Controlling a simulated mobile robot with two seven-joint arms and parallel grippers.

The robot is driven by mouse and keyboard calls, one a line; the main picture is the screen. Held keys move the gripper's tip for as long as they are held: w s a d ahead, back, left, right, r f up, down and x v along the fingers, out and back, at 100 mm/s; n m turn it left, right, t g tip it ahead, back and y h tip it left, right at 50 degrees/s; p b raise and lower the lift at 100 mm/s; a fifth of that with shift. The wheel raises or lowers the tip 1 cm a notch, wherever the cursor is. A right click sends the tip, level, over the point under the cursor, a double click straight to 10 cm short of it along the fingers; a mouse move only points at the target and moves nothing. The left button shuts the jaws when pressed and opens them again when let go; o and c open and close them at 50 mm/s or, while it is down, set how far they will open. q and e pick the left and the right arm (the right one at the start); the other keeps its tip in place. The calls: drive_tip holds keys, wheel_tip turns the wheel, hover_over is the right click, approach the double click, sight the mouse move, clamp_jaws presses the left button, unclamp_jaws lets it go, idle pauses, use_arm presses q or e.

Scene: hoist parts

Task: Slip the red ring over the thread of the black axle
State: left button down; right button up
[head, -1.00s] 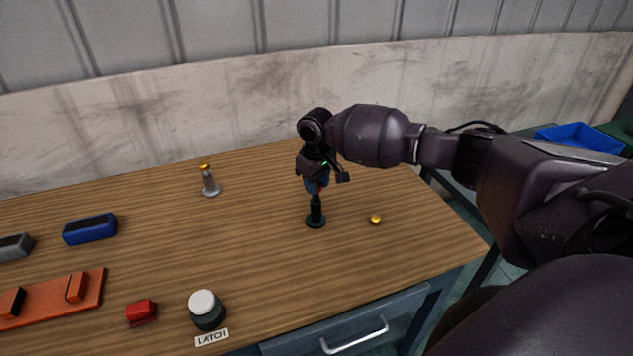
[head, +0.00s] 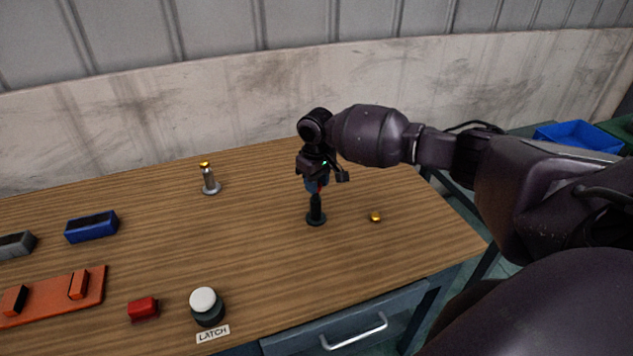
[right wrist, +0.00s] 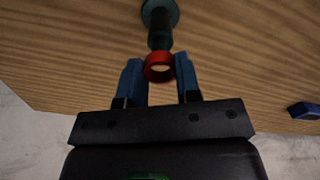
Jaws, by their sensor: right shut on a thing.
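The black axle (head: 316,211) stands upright on its round base on the table, below my right gripper (head: 318,186). It also shows at the top of the right wrist view (right wrist: 160,28). My right gripper, with blue fingers (right wrist: 160,72), points down and is shut on the red ring (right wrist: 159,68). In the head view only a sliver of the ring shows between the fingers. The ring is close to the axle's upper end; I cannot tell whether it is around the thread or just above it. My left gripper is out of view.
A small gold nut-like piece (head: 375,217) lies right of the axle. A grey post with a gold top (head: 209,180) stands to the left.

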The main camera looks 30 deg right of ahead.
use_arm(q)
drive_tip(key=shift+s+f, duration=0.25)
use_arm(e)
drive_tip(key=shift+f, duration=0.95)
drive_tip(key=o, duration=1)
drive_tip(key=shift+c, duration=0.2)
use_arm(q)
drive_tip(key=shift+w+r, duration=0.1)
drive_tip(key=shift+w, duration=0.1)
use_arm(e)
drive_tip(key=shift+r, duration=0.1)
drive_tip(key=shift+r, duration=0.35)
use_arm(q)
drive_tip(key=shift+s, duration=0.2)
use_arm(e)
wheel_tip(320, 180, up, 10)
